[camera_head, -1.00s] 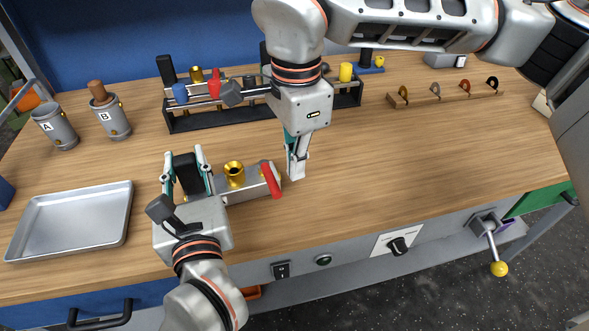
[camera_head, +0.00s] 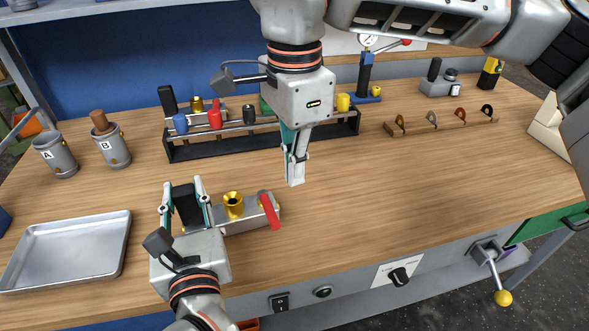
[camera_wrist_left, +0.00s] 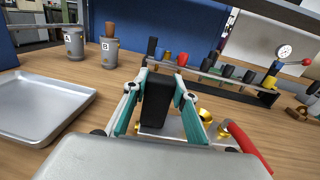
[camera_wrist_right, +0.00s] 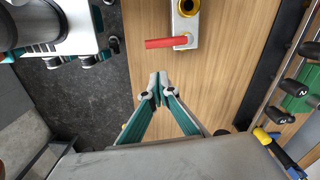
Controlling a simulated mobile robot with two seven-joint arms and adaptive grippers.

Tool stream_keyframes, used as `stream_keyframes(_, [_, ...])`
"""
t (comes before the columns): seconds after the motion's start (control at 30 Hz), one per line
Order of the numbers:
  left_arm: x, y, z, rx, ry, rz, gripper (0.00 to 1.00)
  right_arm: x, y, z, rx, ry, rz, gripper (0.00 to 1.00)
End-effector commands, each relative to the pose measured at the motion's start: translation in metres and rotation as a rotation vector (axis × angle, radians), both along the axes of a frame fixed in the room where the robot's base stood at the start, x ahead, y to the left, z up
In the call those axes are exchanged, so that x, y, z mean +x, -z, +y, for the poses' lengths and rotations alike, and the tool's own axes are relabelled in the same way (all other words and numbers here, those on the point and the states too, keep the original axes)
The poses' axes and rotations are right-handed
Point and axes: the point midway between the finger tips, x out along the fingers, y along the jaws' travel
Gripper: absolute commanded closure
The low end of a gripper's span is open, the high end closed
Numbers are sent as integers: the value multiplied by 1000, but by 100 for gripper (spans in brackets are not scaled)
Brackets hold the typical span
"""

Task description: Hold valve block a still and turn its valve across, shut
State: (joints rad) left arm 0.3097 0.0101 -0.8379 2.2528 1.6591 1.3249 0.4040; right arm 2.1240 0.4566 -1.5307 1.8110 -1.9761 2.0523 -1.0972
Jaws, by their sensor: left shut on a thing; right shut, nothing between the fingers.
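The valve block (camera_head: 245,219) is a grey block on the table with a brass funnel (camera_head: 233,205), a black upright grip and a red valve lever (camera_head: 269,212). The lever lies across the block's length, its free end toward the table's front edge; the right wrist view also shows the lever (camera_wrist_right: 166,43) square across the block. My left gripper (camera_head: 183,184) is shut on the black grip (camera_wrist_left: 156,101), one finger on each side. My right gripper (camera_head: 296,182) is shut and empty, pointing down behind and right of the lever, apart from it. No label on the block is readable.
A black rack (camera_head: 190,151) with coloured knobs stands behind. Cans A (camera_head: 57,158) and B (camera_head: 112,150) and a metal tray (camera_head: 70,250) are at left. A wooden strip with hooks (camera_head: 443,126) lies at right. The table's right middle is clear.

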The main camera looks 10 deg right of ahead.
Motion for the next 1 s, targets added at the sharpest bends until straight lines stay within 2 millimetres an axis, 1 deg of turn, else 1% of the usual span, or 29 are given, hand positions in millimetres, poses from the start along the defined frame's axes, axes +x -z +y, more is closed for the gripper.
stream_keyframes(0.3, [0, 2, 0, 0, 0, 3, 100, 0, 1, 0, 0, 0, 0, 100])
stream_keyframes(0.33, [0, 2, 0, 0, 0, 3, 68, 0, 1, 0, 0, 0, 0, 100])
stream_keyframes(0.4, [0, 1, 0, 0, 0, 3, 54, 0, 1, 0, 0, 0, 0, 100])
stream_keyframes(0.77, [-2, 1, 0, 0, 0, 1, 54, 0, 0, 0, 0, 0, 0, 100])
stream_keyframes(0.87, [-9, 1, -1, 0, 1, 2, 54, 0, 0, 0, 0, 0, 0, 100])
stream_keyframes(1.0, [-31, 2, -4, -2, 2, 5, 54, 0, 0, 0, 0, 0, 0, 100])
